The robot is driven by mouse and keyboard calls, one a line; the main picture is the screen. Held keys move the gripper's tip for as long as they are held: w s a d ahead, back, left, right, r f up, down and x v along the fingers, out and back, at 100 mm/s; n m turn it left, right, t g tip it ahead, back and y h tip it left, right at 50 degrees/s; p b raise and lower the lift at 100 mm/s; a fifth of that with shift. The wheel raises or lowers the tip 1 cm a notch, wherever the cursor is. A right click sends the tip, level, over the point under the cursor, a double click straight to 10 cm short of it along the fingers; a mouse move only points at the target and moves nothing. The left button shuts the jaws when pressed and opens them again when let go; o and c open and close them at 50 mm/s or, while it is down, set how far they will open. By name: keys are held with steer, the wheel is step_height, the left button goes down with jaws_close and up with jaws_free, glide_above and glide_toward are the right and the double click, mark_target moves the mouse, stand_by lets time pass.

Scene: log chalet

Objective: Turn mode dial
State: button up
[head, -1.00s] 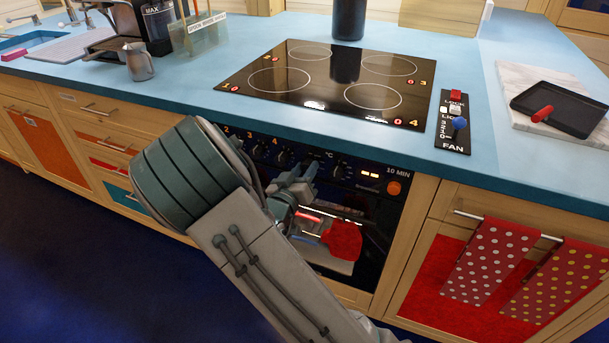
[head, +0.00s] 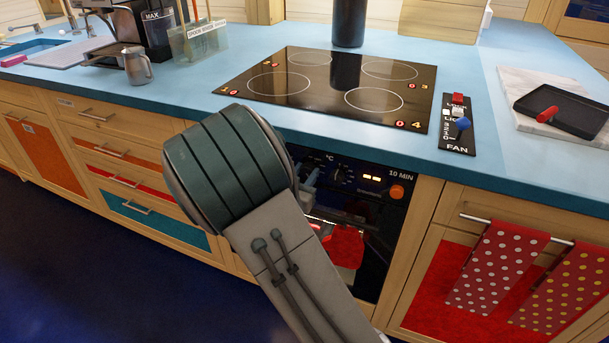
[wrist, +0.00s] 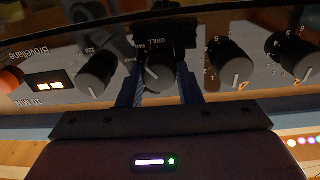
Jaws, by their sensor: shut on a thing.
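The mode dial (wrist: 158,72) is a dark round knob with a pale pointer line, at the middle of the wrist view. "GRILL" and "FAN" are printed beside it. My gripper (wrist: 159,88) is shut on this dial, with one finger on each side. The pointer slants slightly in the wrist view. In the head view my arm hides the dial and most of the gripper; only part of the hand shows in front of the oven panel (head: 375,171).
A temperature dial (wrist: 97,73) and burner dials (wrist: 229,63) flank the mode dial closely. An orange button (head: 397,191) sits at the panel's right end. The blue counter edge and black hob (head: 335,90) are above. Dotted towels (head: 497,265) hang at right.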

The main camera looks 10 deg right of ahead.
steer(key=shift+f, duration=0.1)
steer(key=o, duration=1)
steer(key=shift+c, duration=0.2)
steer(key=shift+s+a, duration=0.1)
steer(key=p+v, duration=0.1)
steer(key=v, duration=1.2)
steer(key=shift+s+a+p, duration=0.2)
steer(key=shift+s+p, duration=0.1)
steer(key=shift+p, duration=0.05)
steer(key=shift+w, duration=0.1)
